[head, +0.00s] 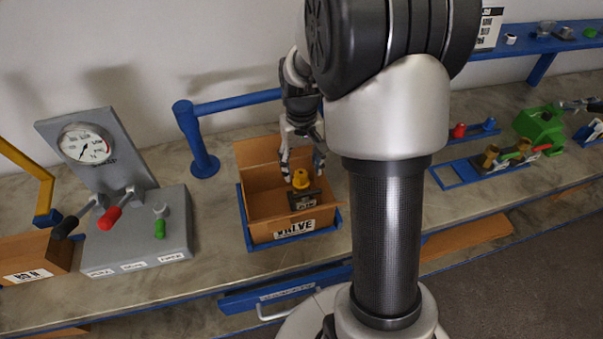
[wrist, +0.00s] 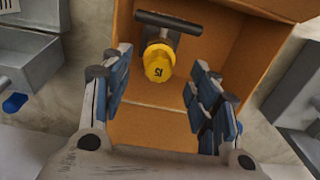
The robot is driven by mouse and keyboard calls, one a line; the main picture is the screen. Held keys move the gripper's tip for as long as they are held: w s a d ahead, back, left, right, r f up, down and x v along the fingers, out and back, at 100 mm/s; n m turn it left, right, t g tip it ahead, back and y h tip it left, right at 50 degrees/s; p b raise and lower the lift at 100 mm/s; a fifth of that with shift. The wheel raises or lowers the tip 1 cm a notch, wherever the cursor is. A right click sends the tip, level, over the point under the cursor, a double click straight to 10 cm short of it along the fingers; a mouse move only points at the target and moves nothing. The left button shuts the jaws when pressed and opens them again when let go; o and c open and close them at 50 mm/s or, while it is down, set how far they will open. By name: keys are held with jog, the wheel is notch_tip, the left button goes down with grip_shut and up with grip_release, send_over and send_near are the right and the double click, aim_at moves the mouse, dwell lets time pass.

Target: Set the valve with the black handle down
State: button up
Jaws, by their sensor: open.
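The valve is in an open cardboard box (head: 275,228) labelled "VALVE". In the wrist view the valve (wrist: 159,63) has a yellow hexagonal end marked 15, a grey body and a black T-shaped handle (wrist: 168,22). In the head view its yellow part (head: 300,178) shows inside the box, by a dark labelled piece. My gripper (wrist: 160,85) is open and points down into the box; it also shows in the head view (head: 302,160). The valve lies between and beyond the fingertips, with a gap on both sides. Nothing is held. The valve's underside is hidden.
The box sits in a blue frame on the stone-look bench. To the left, a grey gauge stand (head: 165,233) carries black, red and green handles. A blue post and rail (head: 200,160) stand behind. At right are a blue rack and a green fixture (head: 540,128).

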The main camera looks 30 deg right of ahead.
notch_tip(320, 180, up, 2)
jog(key=shift+r, duration=0.1)
jog(key=s+a+r+n+t, duration=0.1)
jog(key=s+a+r, duration=0.2)
jog(key=a+r, duration=0.15)
jog(key=s+a+r+t, duration=0.1)
jog(key=s+a+r, duration=0.25)
jog(key=r, duration=0.25)
jog(key=s+a+r+n+t, duration=0.1)
jog(key=s+a, duration=0.2)
jog(key=s, duration=0.3)
jog(key=s+a+r+n+t, duration=0.1)
jog(key=s+a+r, duration=0.1)
jog(key=s, duration=0.5)
jog(key=shift+a+r+t, duration=0.25)
jog(key=shift+a+t, duration=0.05)
jog(key=shift+a, duration=0.2)
